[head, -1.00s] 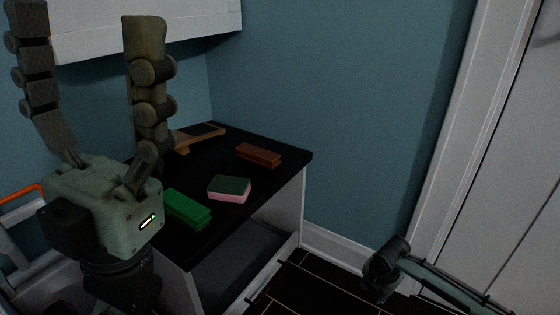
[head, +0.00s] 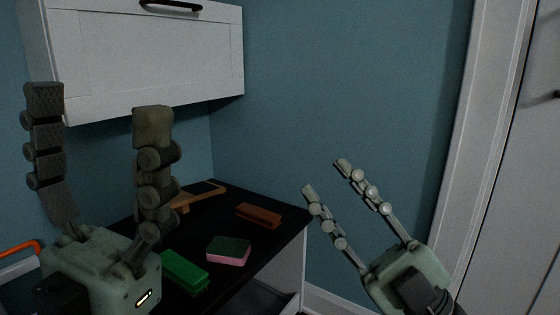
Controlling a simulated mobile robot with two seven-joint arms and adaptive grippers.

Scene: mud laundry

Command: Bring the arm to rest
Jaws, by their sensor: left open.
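My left gripper (head: 98,135) stands at the left with its two fingers pointing up and spread wide apart. It is open and empty, in front of the black countertop as the head view sees it. My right gripper (head: 326,177) is at the lower right, its two fingers pointing up and to the left. A gap shows between the fingers, with nothing in it. It is beside the right edge of the counter, against the blue wall in the picture.
The black countertop (head: 205,216) holds a green brush-like block (head: 185,271), a pink and dark green sponge (head: 228,251), a reddish-brown block (head: 259,215) and a wooden-handled item (head: 197,196). A white wall cabinet (head: 150,60) hangs above. A white door (head: 510,200) is at the right.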

